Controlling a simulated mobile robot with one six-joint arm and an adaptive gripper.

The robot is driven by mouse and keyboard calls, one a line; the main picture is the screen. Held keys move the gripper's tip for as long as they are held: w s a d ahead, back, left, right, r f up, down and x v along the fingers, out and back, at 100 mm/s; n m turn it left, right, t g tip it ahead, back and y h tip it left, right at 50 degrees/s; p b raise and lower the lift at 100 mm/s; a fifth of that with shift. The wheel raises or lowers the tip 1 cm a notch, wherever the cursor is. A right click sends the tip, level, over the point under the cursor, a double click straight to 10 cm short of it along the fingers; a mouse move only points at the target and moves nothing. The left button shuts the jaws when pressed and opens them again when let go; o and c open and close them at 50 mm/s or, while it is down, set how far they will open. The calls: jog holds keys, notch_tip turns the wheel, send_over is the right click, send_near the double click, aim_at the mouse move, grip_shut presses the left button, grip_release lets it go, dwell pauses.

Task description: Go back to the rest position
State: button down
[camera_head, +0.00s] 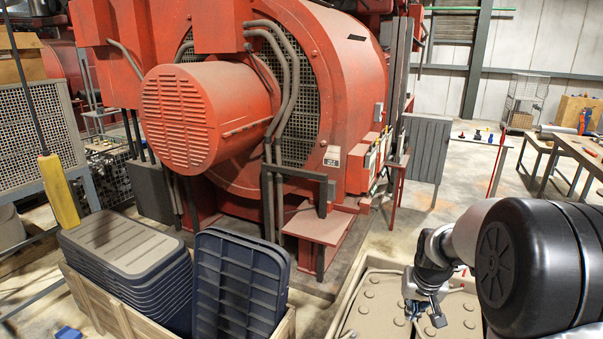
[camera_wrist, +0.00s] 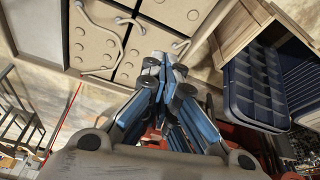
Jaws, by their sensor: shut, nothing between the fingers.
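My gripper (camera_head: 437,319) hangs at the lower right of the head view, over a beige panel with round studs (camera_head: 375,294). In the wrist view my gripper (camera_wrist: 163,62) shows its blue and grey fingers drawn together at the tips, with nothing between them. The studded panel (camera_wrist: 95,50) fills the upper left of that view. I cannot tell the height of the fingertips above it.
A wooden crate (camera_head: 105,312) holds stacked dark lids (camera_head: 125,248) and an upright blue tray (camera_head: 238,285), left of the studded panel. A large red engine (camera_head: 340,60) stands behind. A grey screen (camera_head: 426,148) and a table (camera_head: 580,150) are farther right. Concrete floor lies between.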

jog(key=s+a+r+n, duration=0.1)
jog(key=s+a+r, duration=0.3)
jog(key=s+r, duration=0.3)
jog(key=s+a+r, duration=0.4)
jog(key=s+r, duration=0.2)
jog(key=s, duration=0.1)
jog(key=s+a, duration=0.2)
jog(key=s, duration=0.6)
jog(key=s+a+r+n, duration=0.1)
jog(key=s+a, duration=0.1)
jog(key=s, duration=0.7)
jog(key=shift+s+a+n+t+y, duration=0.15)
jog(key=shift+a+n+t+y, duration=0.15)
jog(key=shift+t+y, duration=0.1)
